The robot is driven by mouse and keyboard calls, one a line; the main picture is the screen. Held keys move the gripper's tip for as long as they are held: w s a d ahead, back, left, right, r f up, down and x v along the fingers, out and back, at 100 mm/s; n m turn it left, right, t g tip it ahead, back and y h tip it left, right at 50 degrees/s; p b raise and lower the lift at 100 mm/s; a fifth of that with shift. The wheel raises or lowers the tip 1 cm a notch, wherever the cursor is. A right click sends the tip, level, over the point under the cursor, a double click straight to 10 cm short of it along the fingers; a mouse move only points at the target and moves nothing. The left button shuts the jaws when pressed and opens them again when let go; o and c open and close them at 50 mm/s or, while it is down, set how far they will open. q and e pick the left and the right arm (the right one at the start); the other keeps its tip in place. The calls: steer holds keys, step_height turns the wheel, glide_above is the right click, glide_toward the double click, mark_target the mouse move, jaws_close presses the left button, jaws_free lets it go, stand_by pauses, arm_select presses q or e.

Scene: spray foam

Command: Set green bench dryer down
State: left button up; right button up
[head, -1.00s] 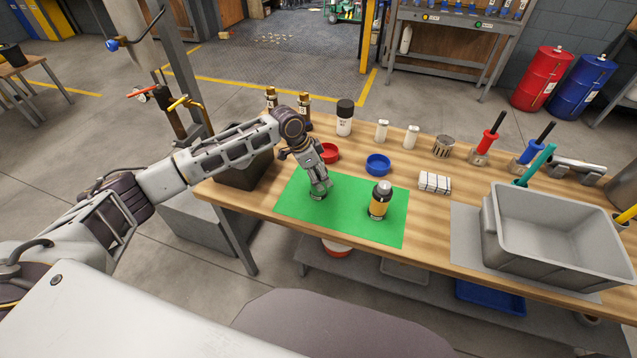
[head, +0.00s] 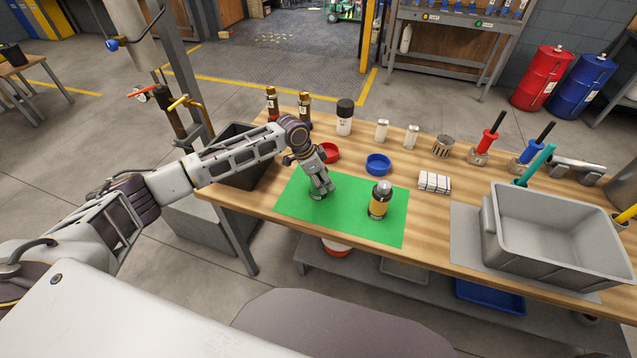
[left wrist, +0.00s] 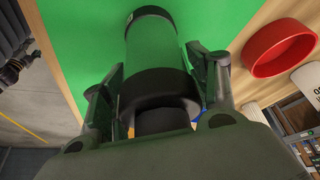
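The green bench dryer (left wrist: 152,42), a green cylinder with a wide black collar, lies between my left fingers in the left wrist view. My left gripper (left wrist: 160,82) has one finger on each side of it, close against the collar. Its far end shows against the green mat (left wrist: 82,40). In the head view my left gripper (head: 321,188) points down over the left part of the mat (head: 350,224). The dryer is hard to make out there, so I cannot tell whether it touches the mat. My right gripper is not in view.
A dark bin (head: 240,165) is at the left, and a large grey tub (head: 550,262) at the right. The mat's front is clear.

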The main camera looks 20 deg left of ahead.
arm_select(q)
steer(key=c, duration=0.8)
steer(key=shift+r, duration=0.15)
steer(key=shift+r, duration=4.9)
